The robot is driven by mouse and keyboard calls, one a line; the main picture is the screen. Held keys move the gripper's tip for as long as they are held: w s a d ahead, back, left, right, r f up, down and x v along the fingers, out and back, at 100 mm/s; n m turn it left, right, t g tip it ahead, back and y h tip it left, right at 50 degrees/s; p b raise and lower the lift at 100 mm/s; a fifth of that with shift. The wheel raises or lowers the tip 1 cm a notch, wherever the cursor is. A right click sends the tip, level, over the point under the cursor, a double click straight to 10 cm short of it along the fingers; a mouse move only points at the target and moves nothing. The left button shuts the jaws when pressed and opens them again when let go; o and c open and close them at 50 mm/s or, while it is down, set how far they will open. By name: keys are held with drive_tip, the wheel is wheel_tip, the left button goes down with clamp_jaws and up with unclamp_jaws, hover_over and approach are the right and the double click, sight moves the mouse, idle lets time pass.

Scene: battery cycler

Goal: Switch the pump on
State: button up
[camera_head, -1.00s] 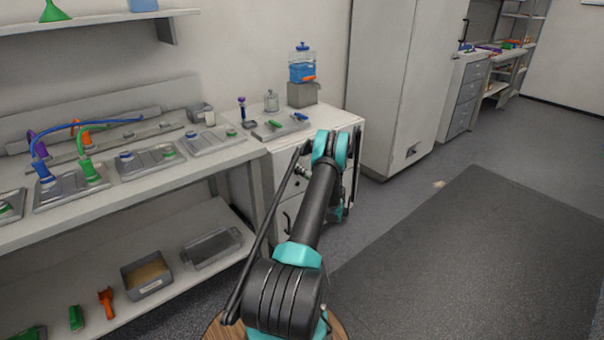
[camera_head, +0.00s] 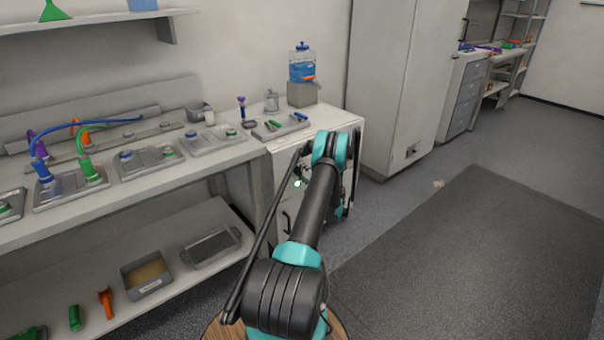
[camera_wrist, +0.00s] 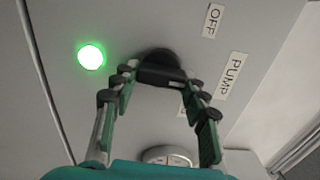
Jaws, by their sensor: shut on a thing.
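The pump switch is a black knob (camera_wrist: 160,57) on a pale grey panel in the wrist view. My gripper (camera_wrist: 158,80) is shut on the knob, with a finger on each side of it. A round lamp (camera_wrist: 90,57) left of the knob glows bright green. An OFF label (camera_wrist: 212,20) and a PUMP label (camera_wrist: 230,76) are at the right. Another label (camera_wrist: 183,110) is mostly hidden behind a finger. In the head view my arm hides most of the gripper.
A round metallic fitting (camera_wrist: 167,156) is low on the panel. The white cabinet (camera_head: 345,131) carries a water jug (camera_head: 302,68) and a tray (camera_head: 281,127). The workbench (camera_head: 130,191) with several trays is at the left. A tall cabinet (camera_head: 398,80) stands behind.

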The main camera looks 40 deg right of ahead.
drive_tip(key=m, duration=0.5)
drive_tip(key=shift+s+f, duration=0.1)
drive_tip(key=shift+f, duration=0.1)
idle(0.5)
drive_tip(key=o, duration=1.2)
drive_tip(key=s+d, duration=0.1)
drive_tip(key=s, duration=1.1)
